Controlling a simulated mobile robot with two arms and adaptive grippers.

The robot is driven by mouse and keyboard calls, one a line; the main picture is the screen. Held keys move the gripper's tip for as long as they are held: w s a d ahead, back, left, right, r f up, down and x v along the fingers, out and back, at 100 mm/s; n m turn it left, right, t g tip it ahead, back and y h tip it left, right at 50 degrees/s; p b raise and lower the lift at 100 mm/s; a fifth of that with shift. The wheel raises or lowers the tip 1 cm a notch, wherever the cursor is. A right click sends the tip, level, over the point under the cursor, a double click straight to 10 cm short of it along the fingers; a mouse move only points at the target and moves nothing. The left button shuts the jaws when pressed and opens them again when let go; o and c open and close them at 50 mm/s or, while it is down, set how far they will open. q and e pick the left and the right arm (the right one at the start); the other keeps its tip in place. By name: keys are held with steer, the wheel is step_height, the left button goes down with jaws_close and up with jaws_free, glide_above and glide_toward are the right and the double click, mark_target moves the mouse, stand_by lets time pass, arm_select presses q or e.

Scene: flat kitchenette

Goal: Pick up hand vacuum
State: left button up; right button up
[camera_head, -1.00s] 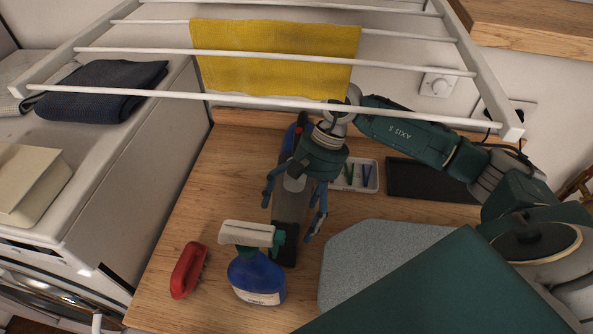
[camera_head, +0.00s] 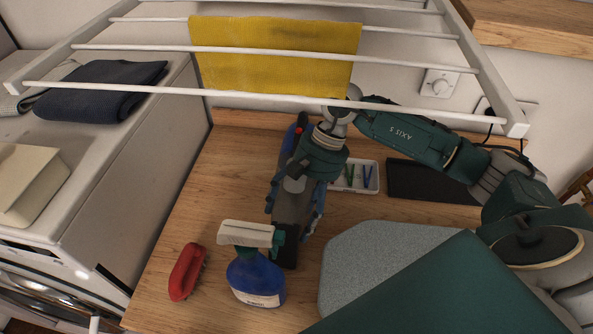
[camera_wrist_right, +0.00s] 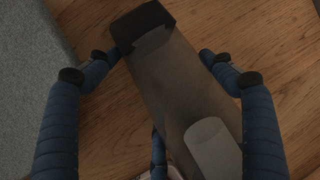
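The hand vacuum (camera_head: 288,212) lies lengthwise on the wooden counter, with a grey body, a dark nozzle end towards me and a blue part at the far end. My right gripper (camera_head: 293,208) is over it, with blue fingers on both sides of the body. In the right wrist view the vacuum (camera_wrist_right: 165,85) runs between the fingers of the gripper (camera_wrist_right: 157,57). The left-hand fingertip there is close to its edge; bare wood shows between the right-hand finger and the body. My left gripper is not in view.
A blue spray bottle (camera_head: 255,278) stands close to the nozzle, with a red brush (camera_head: 187,271) left of it. A white tray (camera_head: 372,178), a dark tray (camera_head: 430,181) and a grey board (camera_head: 365,255) lie to the right. A drying rack (camera_head: 110,90) with a yellow cloth (camera_head: 275,60) hangs above.

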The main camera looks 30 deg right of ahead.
steer(key=c, duration=1.1)
steer(key=shift+r+p, duration=0.3)
steer(key=shift+p, duration=0.2)
steer(key=shift+r+p, duration=0.25)
steer(key=shift+p, duration=0.3)
steer(key=shift+w+d+r+b, duration=0.1)
steer(key=shift+w+r+b, duration=0.1)
steer(key=shift+r+b, duration=0.4)
step_height(320, 180, up, 7)
steer(key=shift+b, duration=1.15)
steer(key=shift+s+r, duration=0.1)
steer(key=shift+r, duration=0.6)
